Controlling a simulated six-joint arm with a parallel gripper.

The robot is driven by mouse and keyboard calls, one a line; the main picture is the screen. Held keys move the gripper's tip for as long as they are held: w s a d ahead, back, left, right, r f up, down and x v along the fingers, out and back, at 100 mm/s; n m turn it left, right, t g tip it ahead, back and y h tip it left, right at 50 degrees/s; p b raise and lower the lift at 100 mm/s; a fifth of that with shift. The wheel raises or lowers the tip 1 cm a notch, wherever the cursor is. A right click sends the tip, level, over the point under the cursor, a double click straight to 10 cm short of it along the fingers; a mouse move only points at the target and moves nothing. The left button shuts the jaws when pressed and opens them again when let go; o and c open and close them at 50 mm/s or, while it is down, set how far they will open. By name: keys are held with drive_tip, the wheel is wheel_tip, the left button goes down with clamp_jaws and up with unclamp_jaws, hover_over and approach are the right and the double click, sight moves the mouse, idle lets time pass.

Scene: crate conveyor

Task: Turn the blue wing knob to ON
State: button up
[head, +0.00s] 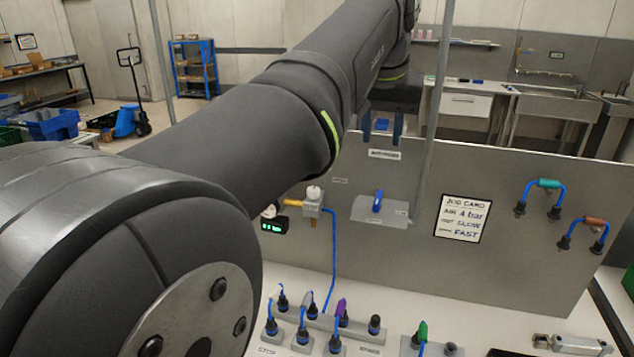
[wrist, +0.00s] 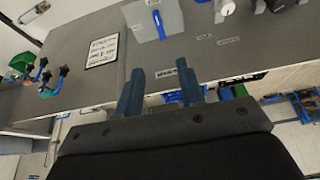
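The blue wing knob (head: 377,201) sits on a light grey plate (head: 367,212) on the grey upright panel in the head view, its wing close to upright. In the wrist view the blue wing knob (wrist: 158,24) shows near the top on its plate, its wing slightly tilted. The labels by it are too small to read. My gripper (head: 382,130) is above the knob, near the panel's top edge, and apart from it. In the wrist view my gripper (wrist: 161,90) has two blue fingers spread wide with nothing between them.
A job card (head: 462,218) is fixed right of the knob. Hoses with green and orange sleeves (head: 548,184) hang farther right. A valve with a gauge (head: 313,195) and a blue tube are at left. Several plugs (head: 334,343) stand on the bench below. The panel around the knob is clear.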

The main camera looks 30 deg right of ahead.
sight(378, 196)
drive_tip(key=x, duration=1.7)
drive_tip(key=shift+f, duration=0.2)
drive_tip(key=shift+c, duration=0.3)
clamp_jaws()
